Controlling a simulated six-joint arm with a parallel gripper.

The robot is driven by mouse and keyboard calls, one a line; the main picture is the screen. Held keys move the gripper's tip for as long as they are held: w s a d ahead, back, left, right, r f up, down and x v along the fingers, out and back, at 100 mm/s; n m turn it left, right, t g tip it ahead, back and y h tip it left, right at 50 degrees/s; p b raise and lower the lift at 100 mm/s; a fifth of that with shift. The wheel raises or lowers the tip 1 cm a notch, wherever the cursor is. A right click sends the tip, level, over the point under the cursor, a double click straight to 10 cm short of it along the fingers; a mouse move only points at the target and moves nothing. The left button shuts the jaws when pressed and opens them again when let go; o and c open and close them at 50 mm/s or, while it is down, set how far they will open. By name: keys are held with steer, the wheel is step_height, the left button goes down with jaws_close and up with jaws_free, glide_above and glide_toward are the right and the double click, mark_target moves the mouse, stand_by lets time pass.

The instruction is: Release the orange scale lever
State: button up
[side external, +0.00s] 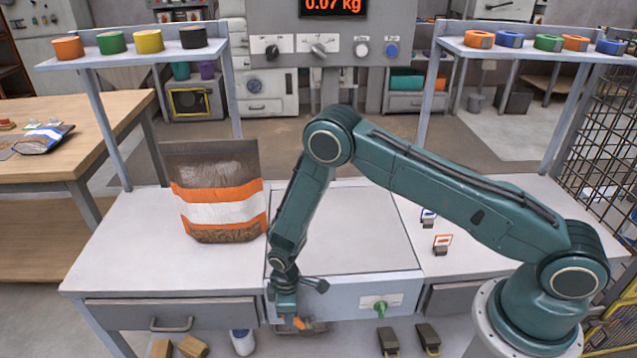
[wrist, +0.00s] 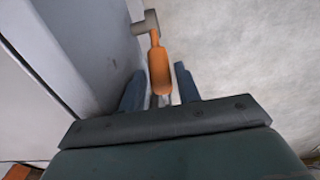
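The orange scale lever (wrist: 159,72) shows in the wrist view, joined to a grey pivot on the front of the scale housing. Its handle reaches between the two fingers of my gripper (wrist: 159,82), with a visible gap to the finger on each side. In the side view the lever's orange end (side external: 299,322) shows low on the scale front (side external: 340,298), beside my gripper (side external: 292,318). My gripper points down in front of the scale and its fingers are apart. The rest of the lever is partly hidden by my gripper in the side view.
A green knob (side external: 380,306) sits on the scale front to the right. A filled orange-and-white bag (side external: 222,208) stands on the bench to the left. A display (side external: 333,7) above reads 0.07 kg. Drawers (side external: 170,314) flank the scale.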

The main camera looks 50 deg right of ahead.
mark_target(302, 323)
jaws_close()
steer(key=shift+s+d+r+t+y, duration=0.2)
steer(key=shift+s+d+t+y, duration=0.3)
steer(key=shift+s+t+y, duration=0.05)
steer(key=shift+s+d+r+t+y, duration=0.15)
steer(key=shift+s+d+t+y, duration=0.35)
steer(key=shift+t+y, duration=0.05)
jaws_free()
steer(key=shift+r, duration=0.15)
